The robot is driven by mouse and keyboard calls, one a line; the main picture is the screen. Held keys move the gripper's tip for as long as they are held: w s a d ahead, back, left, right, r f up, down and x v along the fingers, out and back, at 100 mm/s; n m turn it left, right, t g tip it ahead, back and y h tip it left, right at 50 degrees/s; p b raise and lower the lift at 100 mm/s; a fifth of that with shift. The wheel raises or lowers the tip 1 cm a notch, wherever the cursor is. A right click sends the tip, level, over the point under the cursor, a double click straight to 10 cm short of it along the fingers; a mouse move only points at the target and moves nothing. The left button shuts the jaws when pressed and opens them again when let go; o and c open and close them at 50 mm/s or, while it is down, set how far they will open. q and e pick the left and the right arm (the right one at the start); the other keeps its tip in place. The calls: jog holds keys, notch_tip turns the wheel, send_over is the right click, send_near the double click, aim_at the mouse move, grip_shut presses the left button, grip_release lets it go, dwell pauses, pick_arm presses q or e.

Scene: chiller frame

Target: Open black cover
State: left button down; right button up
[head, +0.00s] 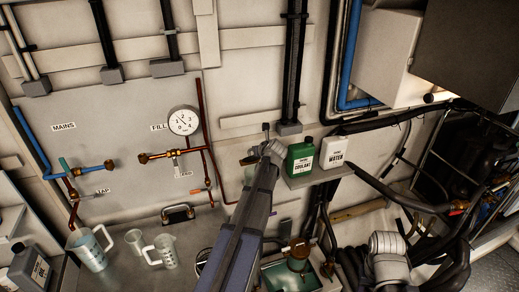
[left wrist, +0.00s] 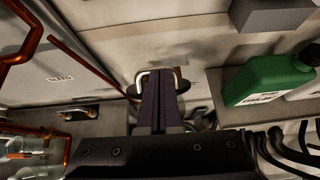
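My left gripper (left wrist: 161,76) shows in the left wrist view as two dark fingers side by side, closed together. A pale metal handle (left wrist: 142,78) shows on both sides of the fingertips, against the wall panel. I cannot tell whether the fingers touch it. In the head view my left arm reaches up the middle, and its end hides most of what lies behind it. A small dark piece (head: 249,160) shows just left of the arm's end. I cannot make out a clear black cover; it may be hidden behind the gripper.
A second handle on a dark plate (head: 178,213) lies left of the arm. A green coolant jug (head: 300,158) and a white water jug (head: 335,152) stand on a shelf right of it. A pressure gauge (head: 183,121) and copper pipes are on the left. Clear measuring jugs (head: 88,248) stand lower left.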

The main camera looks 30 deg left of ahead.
pick_arm(q)
jog(key=shift+w+a+r+p, duration=0.6)
jog(key=shift+w+a+r, duration=0.25)
jog(key=shift+w+a, duration=0.25)
jog(key=shift+s, duration=0.1)
